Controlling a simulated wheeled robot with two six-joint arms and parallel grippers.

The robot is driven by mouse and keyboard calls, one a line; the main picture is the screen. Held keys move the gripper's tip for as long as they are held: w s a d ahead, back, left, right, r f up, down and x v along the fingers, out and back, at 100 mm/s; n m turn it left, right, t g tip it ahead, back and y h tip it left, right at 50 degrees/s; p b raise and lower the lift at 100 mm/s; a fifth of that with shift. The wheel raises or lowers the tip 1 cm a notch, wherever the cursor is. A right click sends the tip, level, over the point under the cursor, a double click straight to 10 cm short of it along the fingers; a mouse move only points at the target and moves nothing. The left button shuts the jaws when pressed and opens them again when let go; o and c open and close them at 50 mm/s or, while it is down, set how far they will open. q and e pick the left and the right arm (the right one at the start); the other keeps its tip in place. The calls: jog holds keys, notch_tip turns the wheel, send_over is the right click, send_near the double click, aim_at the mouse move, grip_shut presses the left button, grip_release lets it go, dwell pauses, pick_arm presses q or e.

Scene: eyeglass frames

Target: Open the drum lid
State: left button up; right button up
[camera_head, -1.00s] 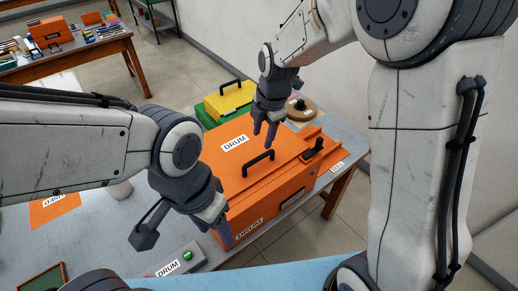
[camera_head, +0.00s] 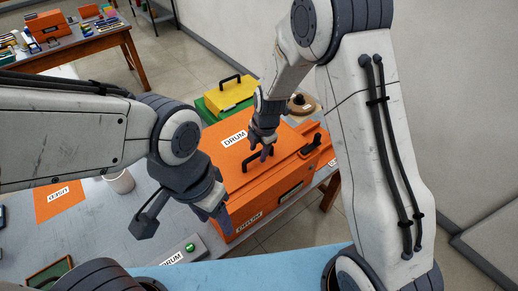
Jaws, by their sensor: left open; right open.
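The orange drum (camera_head: 270,190) is a box with a lid labelled DRUM, closed, on the grey table. A black handle (camera_head: 249,163) stands on the lid and a black latch-like knob (camera_head: 312,144) sits at its right end. My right gripper (camera_head: 260,157) is open and low over the lid, at the handle; I cannot tell if its fingers are around or just behind it. My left gripper (camera_head: 185,219) is open and empty, in front of the drum's left side, and hides part of it.
A yellow box (camera_head: 231,92) on a green one stands behind the drum. A round brown lid-like item (camera_head: 300,105) is at the back right. A white cup (camera_head: 120,181), an orange USED mat (camera_head: 58,199) and a green-button panel (camera_head: 178,256) lie left and front.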

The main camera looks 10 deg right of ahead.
grip_shut()
dwell(1.4)
